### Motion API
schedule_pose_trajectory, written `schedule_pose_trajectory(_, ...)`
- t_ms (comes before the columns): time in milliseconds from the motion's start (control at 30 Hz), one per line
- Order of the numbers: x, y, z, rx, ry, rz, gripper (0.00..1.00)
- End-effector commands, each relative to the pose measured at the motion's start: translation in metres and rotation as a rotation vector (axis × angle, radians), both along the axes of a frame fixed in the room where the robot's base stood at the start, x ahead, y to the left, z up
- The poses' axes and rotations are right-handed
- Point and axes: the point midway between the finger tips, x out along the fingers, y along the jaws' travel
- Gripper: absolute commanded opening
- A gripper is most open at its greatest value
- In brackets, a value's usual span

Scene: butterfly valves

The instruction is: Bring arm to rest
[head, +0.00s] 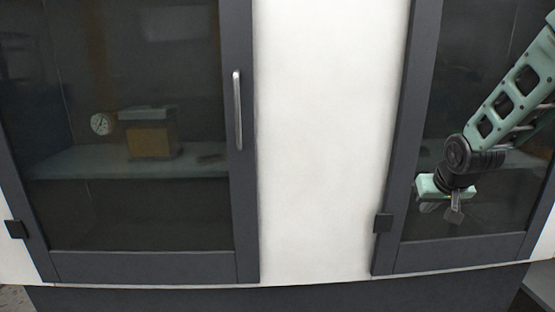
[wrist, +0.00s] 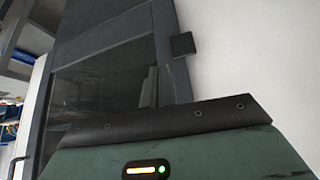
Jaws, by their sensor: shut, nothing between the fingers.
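My arm comes in from the right edge of the head view, with a pale green link slanting down to a dark wrist joint. My gripper (head: 454,214) hangs below that joint, in front of the right-hand glass door (head: 480,248). Its fingers are small and dark here, and it is shut with nothing held. In the wrist view, the green housing with a black strip and a lit indicator fills the bottom. A grey finger part of my gripper (wrist: 150,88) shows above the strip, against the dark door.
A white panel (head: 325,120) separates the right-hand door from a left glass door (head: 150,210) with a metal handle (head: 237,110). A shelf with a clock (head: 101,124) and a box (head: 150,140) shows behind the left glass. Shelving with blue items (wrist: 12,110) is at the wrist view's left.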

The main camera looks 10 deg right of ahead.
Motion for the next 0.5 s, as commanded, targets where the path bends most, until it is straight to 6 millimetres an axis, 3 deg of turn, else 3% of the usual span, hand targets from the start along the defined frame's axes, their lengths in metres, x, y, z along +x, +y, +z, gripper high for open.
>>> schedule_pose_trajectory(33,-0.02,0.031,-0.004,0.015,0.05,0.049,0.0)
schedule_pose_trajectory(100,-0.051,0.065,-0.012,0.034,0.126,0.108,0.0)
schedule_pose_trajectory(333,-0.16,0.146,-0.033,0.076,0.359,0.297,0.0)
schedule_pose_trajectory(367,-0.159,0.166,-0.025,0.071,0.365,0.354,0.0)
schedule_pose_trajectory(500,-0.192,0.239,-0.008,0.046,0.439,0.579,0.0)
